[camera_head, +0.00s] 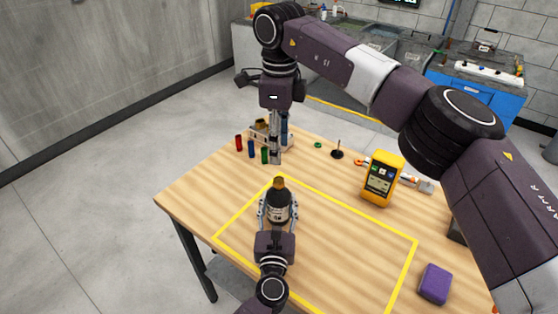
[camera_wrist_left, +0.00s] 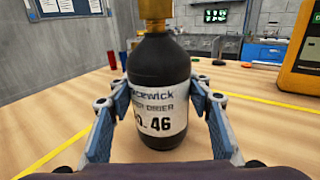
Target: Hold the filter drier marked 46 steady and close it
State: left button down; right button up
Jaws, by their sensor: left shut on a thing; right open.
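The filter drier (camera_head: 279,212) is a black bottle with a white label and a brass-coloured top (camera_head: 279,182). It stands upright inside the yellow outline on the table. The left wrist view shows the drier (camera_wrist_left: 158,120) close up with "46" on its label; its very top is cut off there. My left gripper (camera_head: 278,204) is shut on the drier's body, one finger on each side. My right gripper (camera_head: 275,158) points down behind the drier, near the table's back edge. It is open, with nothing clearly seen between its fingers.
Red, blue and green small cylinders (camera_head: 252,149) stand at the back left. A rack with a brass-coloured piece (camera_head: 262,124) is partly hidden behind my right gripper. A yellow meter (camera_head: 382,179) and a purple block (camera_head: 435,284) are to the right. The outlined area right of the drier is clear.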

jog(key=shift+r, duration=0.95)
pick_arm(q)
jog(key=c, duration=0.9)
grip_release()
jog(key=s, duration=1.2)
jog(key=shift+a, duration=0.4)
